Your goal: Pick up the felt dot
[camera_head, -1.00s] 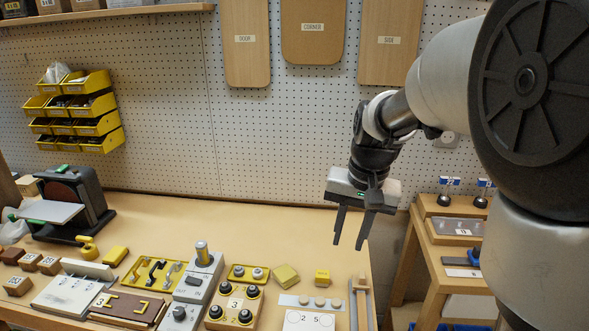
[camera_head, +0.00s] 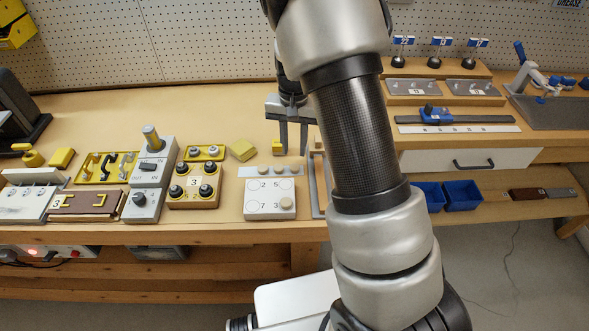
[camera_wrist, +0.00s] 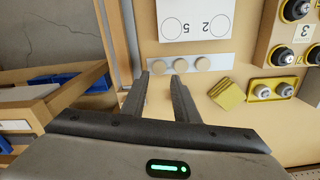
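Three beige round felt dots sit in a row on a light grey strip (camera_wrist: 219,61); the wrist view shows a left dot (camera_wrist: 159,67), a middle dot (camera_wrist: 181,65) and a right dot (camera_wrist: 203,64). My gripper (camera_wrist: 160,80) is open and empty, with its fingertips just short of the strip in that picture. In the head view my gripper (camera_head: 291,152) points down above the bench, behind the strip (camera_head: 247,171). A white board (camera_head: 251,201) with numbered circles lies in front of the strip, with one beige dot (camera_head: 288,202) on it.
A yellow block (camera_head: 243,150) and a plate with round knobs (camera_head: 205,153) lie left of my gripper. A knob box (camera_head: 195,190) stands left of the board. A wooden rail (camera_wrist: 117,40) runs beside the strip. Blue bins (camera_head: 462,196) sit to the right.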

